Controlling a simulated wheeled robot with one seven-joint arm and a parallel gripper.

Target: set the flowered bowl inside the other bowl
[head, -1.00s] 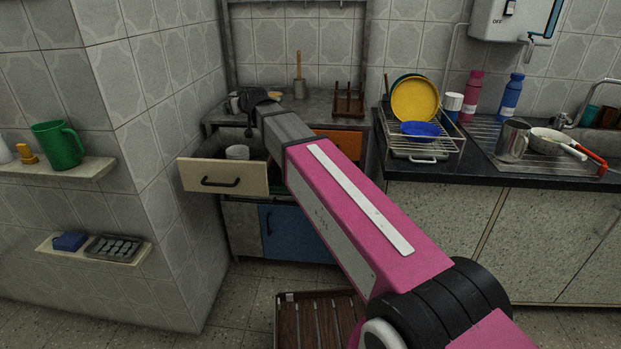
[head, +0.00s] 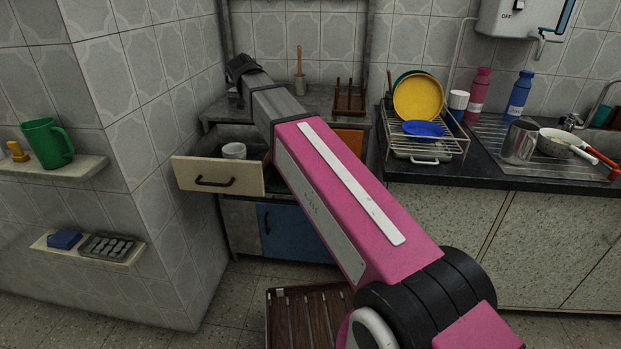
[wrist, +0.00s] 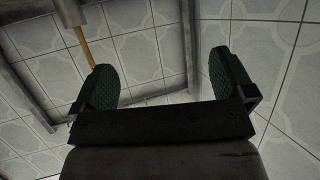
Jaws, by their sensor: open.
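A small white bowl or cup (head: 234,151) sits in the open drawer of the bench. At this size I cannot tell whether it is flowered, or whether one bowl or two stand there.
The open drawer (head: 217,181) juts out beside the tiled wall corner. A wooden rack (head: 349,98) and an upright wooden-handled tool (head: 299,75) stand on the bench. A dish rack (head: 428,146) with plates and a sink with a steel tumbler (head: 520,141) and pan are at right.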

